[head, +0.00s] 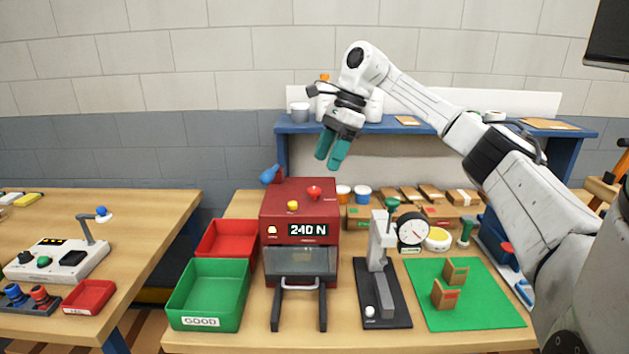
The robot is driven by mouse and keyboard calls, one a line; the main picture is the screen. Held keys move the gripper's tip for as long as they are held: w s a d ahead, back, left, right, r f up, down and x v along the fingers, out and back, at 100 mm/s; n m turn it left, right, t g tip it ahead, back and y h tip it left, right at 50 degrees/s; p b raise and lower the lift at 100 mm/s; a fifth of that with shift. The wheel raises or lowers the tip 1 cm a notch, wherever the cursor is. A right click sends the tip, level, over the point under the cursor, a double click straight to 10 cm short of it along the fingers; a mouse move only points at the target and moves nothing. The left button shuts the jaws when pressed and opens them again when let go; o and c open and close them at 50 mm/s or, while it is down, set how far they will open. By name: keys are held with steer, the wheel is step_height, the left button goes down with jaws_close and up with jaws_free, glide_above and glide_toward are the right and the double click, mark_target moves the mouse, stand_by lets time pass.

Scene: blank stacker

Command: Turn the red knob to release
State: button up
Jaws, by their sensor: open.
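A red machine (270,211) stands on the middle bench, with a display reading 240 N. A red knob (314,191) sits on its sloped top, right of a yellow button (292,206). A blue part (271,174) sticks up at its back left. My gripper (330,161), with teal fingers, is open and empty. It points down in the air above the machine, apart from the red knob. The exact depth between them is hard to tell.
A green GOOD bin (208,292) and a red bin (227,239) stand left of the machine. A dial gauge (412,231) on a stand and a green mat (480,310) with brown blocks are at right. A blue shelf (300,127) rises behind.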

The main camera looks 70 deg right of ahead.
mark_target(315, 189)
steer(key=p+x, duration=0.1)
steer(key=x, duration=0.6)
steer(key=shift+f, duration=0.1)
steer(key=c, duration=1)
steer(key=shift+c, duration=0.2)
